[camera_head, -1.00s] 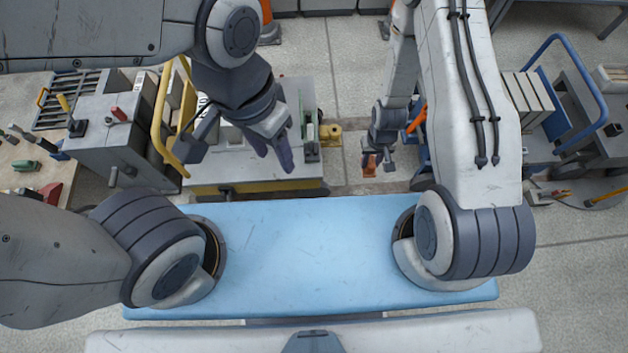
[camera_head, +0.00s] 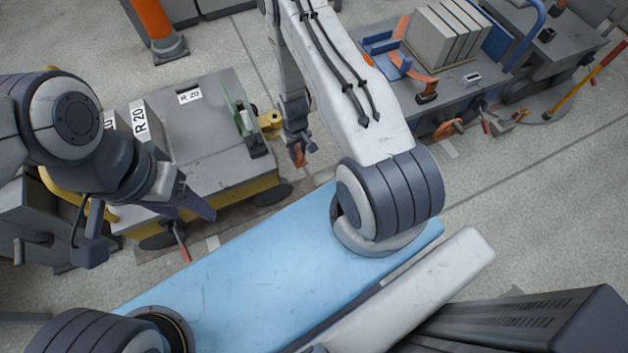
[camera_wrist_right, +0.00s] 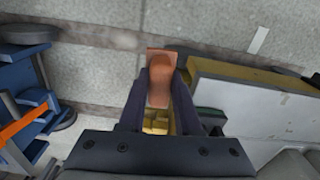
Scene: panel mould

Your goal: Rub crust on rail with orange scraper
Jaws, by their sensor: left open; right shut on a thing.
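My right gripper (camera_head: 297,146) is shut on the orange scraper (camera_head: 299,154), just right of the grey-topped mould (camera_head: 215,135). In the right wrist view the orange scraper (camera_wrist_right: 160,78) stands between the two dark fingers, its wide end pointing away from my wrist. My left gripper (camera_head: 190,206) is open and empty over the near left part of the mould. The mould has a yellow lower side, which also shows in the right wrist view (camera_wrist_right: 245,76). I cannot make out the crust or tell which edge is the rail.
A blue padded surface (camera_head: 260,262) of my base lies in front. A cart (camera_head: 455,85) with grey slabs (camera_head: 445,38) and an orange clamp-like tool (camera_head: 415,66) stands at the back right. An orange post (camera_head: 152,22) stands at the back. Bare floor lies between mould and cart.

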